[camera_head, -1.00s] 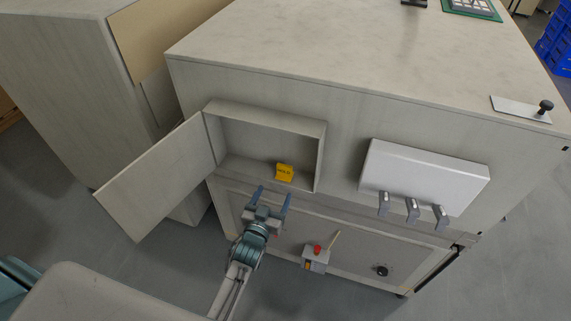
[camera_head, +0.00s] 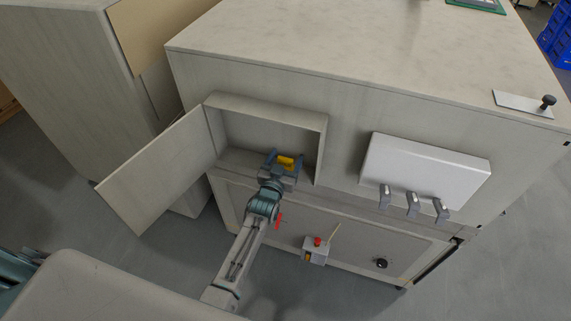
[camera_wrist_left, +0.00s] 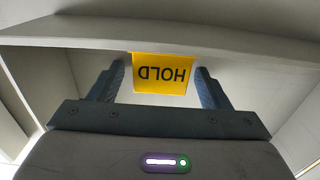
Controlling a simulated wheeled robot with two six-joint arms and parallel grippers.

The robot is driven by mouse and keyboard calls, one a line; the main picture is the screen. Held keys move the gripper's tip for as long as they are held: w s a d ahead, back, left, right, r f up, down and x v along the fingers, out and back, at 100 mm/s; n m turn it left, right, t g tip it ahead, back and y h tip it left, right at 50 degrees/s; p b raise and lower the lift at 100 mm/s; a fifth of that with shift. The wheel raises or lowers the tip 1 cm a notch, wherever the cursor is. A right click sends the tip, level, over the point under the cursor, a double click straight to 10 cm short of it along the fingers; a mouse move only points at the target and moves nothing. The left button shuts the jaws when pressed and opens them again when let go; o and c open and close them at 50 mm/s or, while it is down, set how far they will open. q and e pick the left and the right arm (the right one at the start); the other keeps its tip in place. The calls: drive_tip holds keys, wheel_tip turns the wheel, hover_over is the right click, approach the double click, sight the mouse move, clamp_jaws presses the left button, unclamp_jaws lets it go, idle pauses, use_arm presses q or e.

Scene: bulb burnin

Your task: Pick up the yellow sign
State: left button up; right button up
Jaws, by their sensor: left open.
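The yellow sign (camera_head: 286,161) stands inside the open wall box, and my gripper partly hides it in the head view. In the left wrist view the sign (camera_wrist_left: 162,73) shows the word HOLD upside down. My left gripper (camera_head: 284,158) is open and reaches into the box. Its two fingers (camera_wrist_left: 162,85) lie on either side of the sign, with a visible gap at each side. My right gripper is not in view.
The open box (camera_head: 265,107) has walls around the sign, and its door (camera_head: 155,178) hangs open to the left. A white box with grey levers (camera_head: 425,168) is to the right. A small box with a red button (camera_head: 316,250) is below.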

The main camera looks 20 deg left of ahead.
use_arm(q)
drive_tip(key=shift+s, duration=0.1)
drive_tip(key=c, duration=1.1)
drive_tip(key=shift+o, duration=0.2)
drive_tip(key=shift+r, duration=0.15)
